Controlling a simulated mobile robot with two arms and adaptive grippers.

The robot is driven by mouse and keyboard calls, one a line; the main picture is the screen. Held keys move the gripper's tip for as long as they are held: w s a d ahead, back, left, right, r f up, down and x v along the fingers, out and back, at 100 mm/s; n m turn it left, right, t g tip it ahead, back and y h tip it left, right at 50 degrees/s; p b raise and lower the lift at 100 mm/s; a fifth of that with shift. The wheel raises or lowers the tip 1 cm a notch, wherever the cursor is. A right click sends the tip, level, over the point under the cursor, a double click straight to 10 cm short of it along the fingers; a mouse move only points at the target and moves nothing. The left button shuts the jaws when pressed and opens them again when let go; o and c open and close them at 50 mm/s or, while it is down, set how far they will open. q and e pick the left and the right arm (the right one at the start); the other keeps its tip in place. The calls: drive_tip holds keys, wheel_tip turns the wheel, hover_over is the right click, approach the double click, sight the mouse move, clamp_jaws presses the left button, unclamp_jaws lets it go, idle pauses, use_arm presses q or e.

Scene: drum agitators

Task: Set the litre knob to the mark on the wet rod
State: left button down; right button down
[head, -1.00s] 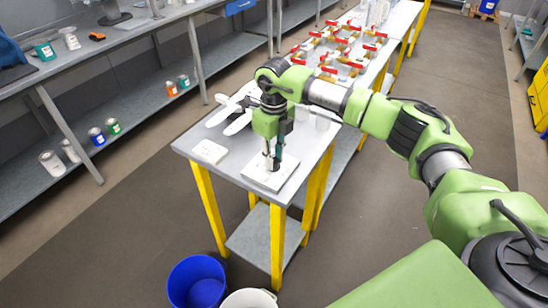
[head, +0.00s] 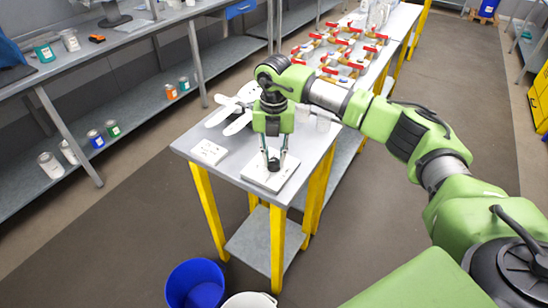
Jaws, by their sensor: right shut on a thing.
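My right gripper (head: 274,163) points down over a white square plate (head: 258,177) on the near end of the grey table. Its two fingers stand on either side of a small dark knob (head: 273,164) on that plate and are shut on it. The knob's scale and pointer are too small to read and partly hidden by the fingers. I cannot pick out a wet rod or its mark. A small white plate with faint dark marks (head: 209,152) lies to the left. My left gripper is out of view.
Brass valves with red handles (head: 340,50) fill the bench behind. A blue bucket (head: 195,284) and a white bucket (head: 250,300) stand on the floor in front.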

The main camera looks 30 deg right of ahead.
sight(274, 160)
drive_tip(key=shift+w+r+m, duration=0.1)
drive_tip(key=shift+m, duration=1.5)
drive_tip(key=c, duration=1.8)
unclamp_jaws()
wheel_tip(274, 160, up, 12)
drive_tip(key=shift+f, duration=0.1)
